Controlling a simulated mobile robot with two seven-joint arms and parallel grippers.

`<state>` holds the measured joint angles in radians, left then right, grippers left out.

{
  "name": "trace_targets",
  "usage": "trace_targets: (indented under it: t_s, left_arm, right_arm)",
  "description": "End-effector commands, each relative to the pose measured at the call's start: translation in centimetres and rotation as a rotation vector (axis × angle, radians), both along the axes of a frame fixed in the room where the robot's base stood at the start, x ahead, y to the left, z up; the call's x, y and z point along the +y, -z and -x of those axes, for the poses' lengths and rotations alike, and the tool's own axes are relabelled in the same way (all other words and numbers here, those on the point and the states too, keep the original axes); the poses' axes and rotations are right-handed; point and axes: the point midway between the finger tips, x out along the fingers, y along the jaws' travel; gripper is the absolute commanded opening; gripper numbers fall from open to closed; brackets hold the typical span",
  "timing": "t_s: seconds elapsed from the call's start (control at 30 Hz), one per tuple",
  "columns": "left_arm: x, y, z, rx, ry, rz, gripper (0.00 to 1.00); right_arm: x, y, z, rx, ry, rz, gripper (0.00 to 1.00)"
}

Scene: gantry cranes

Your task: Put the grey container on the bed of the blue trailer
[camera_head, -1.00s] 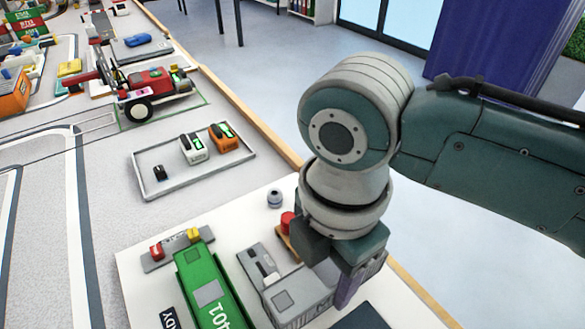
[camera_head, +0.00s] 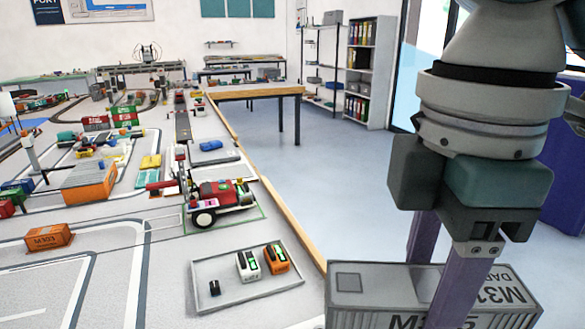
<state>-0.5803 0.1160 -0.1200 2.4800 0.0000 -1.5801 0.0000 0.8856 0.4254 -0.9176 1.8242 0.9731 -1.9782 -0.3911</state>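The grey container (camera_head: 385,283) with dark lettering is at the lower right, large and close, with its lower part cut off by the picture's edge. My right gripper (camera_head: 435,280) comes down over it from above. One finger lies against the near side and the other passes behind the far side, so it is shut on the container. Whether anything lies under the container is out of view. I cannot pick out a blue trailer with certainty. My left gripper is not in view.
A shallow grey tray (camera_head: 228,301) with small orange, white and black pieces lies left of the container. Beyond it stands a red vehicle (camera_head: 220,195). An orange container (camera_head: 48,237) and an orange block (camera_head: 90,183) are at left. A wooden table edge (camera_head: 268,190) borders open floor.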

Motion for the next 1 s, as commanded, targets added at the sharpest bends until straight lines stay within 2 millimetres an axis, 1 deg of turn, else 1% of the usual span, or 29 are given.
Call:
trace_targets:
  t_s: [0.03, 0.3, 0.4, 0.63, 0.67, 0.7, 0.87, 0.97, 1.0]
  left_arm:
    - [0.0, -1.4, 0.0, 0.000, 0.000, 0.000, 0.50]
    - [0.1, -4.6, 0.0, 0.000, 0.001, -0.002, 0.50]
    - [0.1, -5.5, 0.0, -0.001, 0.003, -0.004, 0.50]
    - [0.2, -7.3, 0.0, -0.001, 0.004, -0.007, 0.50]
    - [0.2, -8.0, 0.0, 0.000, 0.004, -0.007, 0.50]
    - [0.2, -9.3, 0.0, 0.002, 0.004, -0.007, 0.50]
    - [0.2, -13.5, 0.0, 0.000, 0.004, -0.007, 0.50]
    - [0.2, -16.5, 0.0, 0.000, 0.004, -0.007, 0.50]
    - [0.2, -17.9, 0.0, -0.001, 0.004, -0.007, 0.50]
  right_arm:
    - [-0.7, -2.6, -0.6, -0.016, 0.115, 0.004, 0.00]
    - [-3.7, -10.9, -1.0, -0.021, 0.788, -0.010, 0.00]
    - [-4.6, -13.5, -0.9, -0.015, 1.013, -0.017, 0.00]
    - [-6.1, -18.2, -0.1, 0.008, 1.435, -0.031, 0.00]
    - [-6.2, -19.0, 0.1, 0.013, 1.464, -0.030, 0.00]
    - [-6.0, -20.2, 0.2, 0.017, 1.452, -0.028, 0.00]
    - [-5.9, -23.9, 0.8, 0.018, 1.447, -0.026, 0.00]
    - [-5.9, -26.8, 1.2, 0.019, 1.446, -0.026, 0.00]
    - [-5.9, -28.0, 1.4, 0.019, 1.445, -0.027, 0.00]
